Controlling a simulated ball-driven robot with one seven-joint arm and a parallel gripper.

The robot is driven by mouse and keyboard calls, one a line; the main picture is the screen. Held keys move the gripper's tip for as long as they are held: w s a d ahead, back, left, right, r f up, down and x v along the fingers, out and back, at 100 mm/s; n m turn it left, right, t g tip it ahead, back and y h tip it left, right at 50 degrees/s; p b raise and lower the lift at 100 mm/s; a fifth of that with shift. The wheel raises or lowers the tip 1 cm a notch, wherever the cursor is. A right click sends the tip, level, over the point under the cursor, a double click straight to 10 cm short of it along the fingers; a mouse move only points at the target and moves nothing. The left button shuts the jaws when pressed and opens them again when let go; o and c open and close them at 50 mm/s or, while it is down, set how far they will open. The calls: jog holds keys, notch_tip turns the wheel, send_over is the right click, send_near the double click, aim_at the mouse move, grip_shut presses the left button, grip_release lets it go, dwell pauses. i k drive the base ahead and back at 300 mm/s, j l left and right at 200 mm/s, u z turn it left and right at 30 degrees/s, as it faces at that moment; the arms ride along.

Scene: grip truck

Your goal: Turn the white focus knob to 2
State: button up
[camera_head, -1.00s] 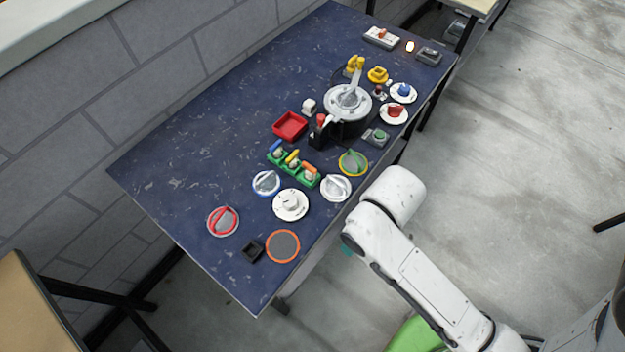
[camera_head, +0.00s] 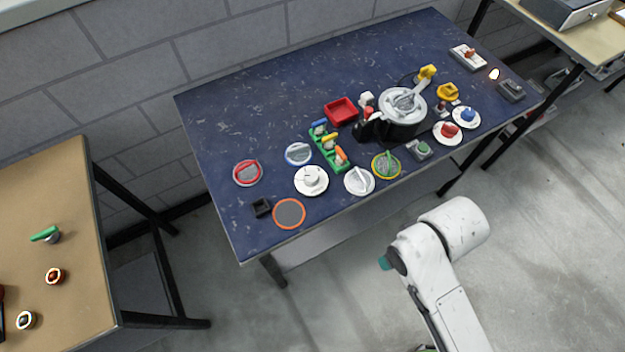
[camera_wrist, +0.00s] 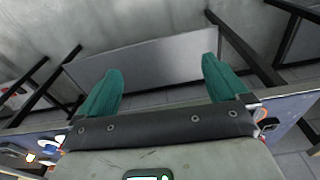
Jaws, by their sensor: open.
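A white round knob on a white dial plate (camera_head: 311,181) sits near the front edge of the blue table, left of centre. A second white dial with a bar-shaped handle (camera_head: 359,181) sits just right of it. I cannot read any numbers or tell which is the focus knob. My gripper shows only as a teal tip (camera_head: 385,263) in the head view, apart from the dials and in front of the table. In the wrist view my gripper (camera_wrist: 163,86) has its two teal fingers wide apart with nothing between them. Neither white dial is clear there.
Around the white dials are a blue-rimmed dial (camera_head: 298,153), a green and yellow dial (camera_head: 386,165), an orange-rimmed disc (camera_head: 289,213), a red dial (camera_head: 248,172) and a green switch block (camera_head: 328,148). A brown table (camera_head: 70,210) stands at left. Open floor lies in front.

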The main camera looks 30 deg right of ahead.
aim_at(311, 178)
jog(key=j+u, duration=0.15)
jog(key=j, duration=0.25)
jog(key=i+j+u, duration=0.15)
jog(key=j, duration=0.3)
jog(key=j+u, duration=0.15)
jog(key=j, duration=0.25)
